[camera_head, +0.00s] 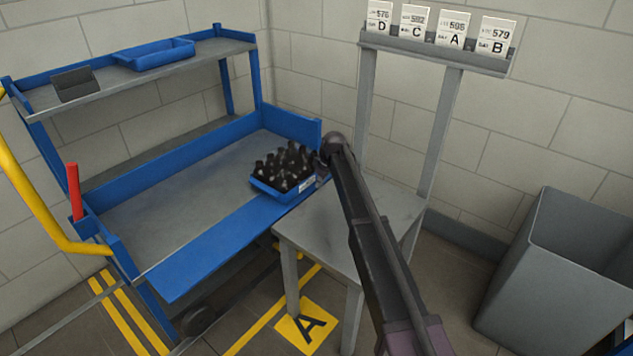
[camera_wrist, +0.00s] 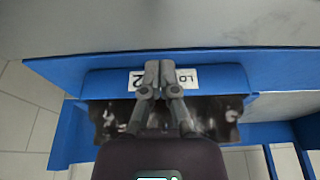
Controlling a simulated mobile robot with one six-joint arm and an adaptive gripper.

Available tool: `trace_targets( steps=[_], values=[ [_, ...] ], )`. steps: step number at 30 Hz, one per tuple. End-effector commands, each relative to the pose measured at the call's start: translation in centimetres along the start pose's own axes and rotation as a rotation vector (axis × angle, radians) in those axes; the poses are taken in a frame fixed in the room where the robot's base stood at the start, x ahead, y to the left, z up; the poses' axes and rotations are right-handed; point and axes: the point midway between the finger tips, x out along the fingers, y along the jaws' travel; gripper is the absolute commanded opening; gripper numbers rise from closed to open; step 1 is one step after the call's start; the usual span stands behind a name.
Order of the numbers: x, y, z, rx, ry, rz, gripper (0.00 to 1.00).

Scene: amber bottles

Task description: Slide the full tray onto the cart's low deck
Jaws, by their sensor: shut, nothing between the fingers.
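The blue tray (camera_head: 272,191), packed with several dark amber bottles (camera_head: 285,165), sits upright at the right end of the cart's grey low deck (camera_head: 170,200), close to the blue front flap (camera_head: 215,250). Its near corner overlaps the flap in the picture; I cannot tell whether it rests on it. My gripper (camera_head: 321,179) is at the tray's right side, by the stand. In the wrist view my gripper (camera_wrist: 161,68) is shut and empty, its fingertips in front of the white label (camera_wrist: 184,78) on the tray wall (camera_wrist: 105,84). I cannot tell whether they touch it.
A grey stand (camera_head: 345,230) adjoins the cart's right end, with cards D, C, A and B on its upper rail (camera_head: 435,52). The cart's upper shelf holds a blue empty tray (camera_head: 155,55). A grey bin (camera_head: 560,270) stands right. The deck left of the full tray is clear.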

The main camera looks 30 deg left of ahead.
Motion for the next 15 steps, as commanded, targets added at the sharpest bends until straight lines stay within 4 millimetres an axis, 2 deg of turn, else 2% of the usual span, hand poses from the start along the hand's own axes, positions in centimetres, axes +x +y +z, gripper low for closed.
trace_targets(
  steps=[1, 15],
  values=[
    [-0.9, 0.0, -0.1, 0.000, 0.000, 0.000, 0.00],
    [-5.1, 0.0, -0.1, 0.001, 0.000, 0.000, 0.00]
  ],
)
